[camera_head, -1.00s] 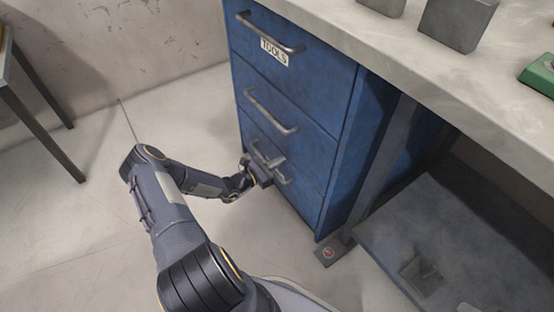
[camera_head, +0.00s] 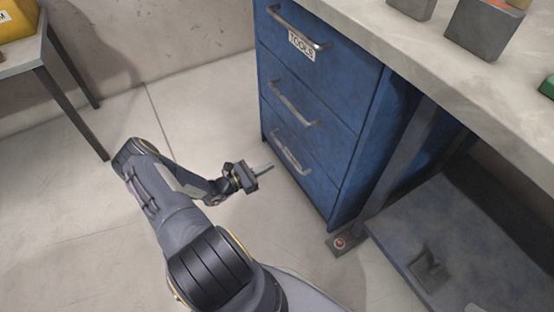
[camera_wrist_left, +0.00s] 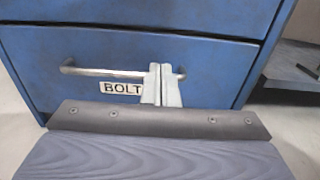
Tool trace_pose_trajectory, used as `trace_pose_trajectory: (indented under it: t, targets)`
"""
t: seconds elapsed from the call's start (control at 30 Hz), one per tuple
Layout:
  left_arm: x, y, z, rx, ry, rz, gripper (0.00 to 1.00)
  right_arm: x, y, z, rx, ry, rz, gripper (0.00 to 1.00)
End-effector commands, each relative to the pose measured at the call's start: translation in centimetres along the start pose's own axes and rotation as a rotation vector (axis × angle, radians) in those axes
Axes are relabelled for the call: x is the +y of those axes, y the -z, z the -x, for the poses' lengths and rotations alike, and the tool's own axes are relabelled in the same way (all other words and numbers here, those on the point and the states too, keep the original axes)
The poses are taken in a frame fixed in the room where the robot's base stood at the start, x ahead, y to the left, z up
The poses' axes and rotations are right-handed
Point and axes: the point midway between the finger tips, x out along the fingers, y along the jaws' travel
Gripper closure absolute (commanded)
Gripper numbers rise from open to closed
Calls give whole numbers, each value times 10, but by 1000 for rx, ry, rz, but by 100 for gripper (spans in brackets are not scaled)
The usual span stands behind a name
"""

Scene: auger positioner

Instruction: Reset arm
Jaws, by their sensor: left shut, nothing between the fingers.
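My left gripper (camera_head: 264,168) is shut and empty, in front of the bottom drawer of the blue cabinet (camera_head: 345,180). A gap shows between its fingertips and the bottom drawer handle (camera_head: 289,153) in the head view. In the left wrist view the shut fingers (camera_wrist_left: 161,84) overlap the right part of a metal handle (camera_wrist_left: 100,72) above a label reading BOLT (camera_wrist_left: 120,88). All the cabinet's drawers look closed. My right gripper is not in view.
A lower shelf (camera_head: 455,240) and a metal leg stand right of the cabinet. A small table (camera_head: 30,55) with a yellow box (camera_head: 17,20) is at the upper left. The floor (camera_head: 75,215) is clear.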

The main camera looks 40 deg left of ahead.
Motion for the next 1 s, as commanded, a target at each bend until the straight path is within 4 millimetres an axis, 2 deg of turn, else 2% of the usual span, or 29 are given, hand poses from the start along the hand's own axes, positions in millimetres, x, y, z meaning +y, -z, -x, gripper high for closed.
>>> trace_pose_trajectory:
  t: [0.3, 0.37, 0.43, 0.57, 0.73, 0.87, 1.0]
  targets:
    - [0, 0, 7, 0, 2, -2, 100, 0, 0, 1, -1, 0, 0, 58]
    - [-1, -5, 4, 3, 20, -14, 100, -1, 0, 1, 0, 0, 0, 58]
    - [-6, -19, -3, 11, 74, -54, 100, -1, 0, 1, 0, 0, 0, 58]
    - [-28, -71, -25, 42, 280, -210, 100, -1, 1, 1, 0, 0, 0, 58]
    - [-81, -152, -43, 102, 622, -509, 100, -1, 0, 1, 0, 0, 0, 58]
    - [-123, -206, -38, 146, 843, -753, 100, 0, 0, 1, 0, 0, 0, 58]
    - [-165, -256, -20, 187, 1036, -1028, 100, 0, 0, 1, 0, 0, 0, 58]
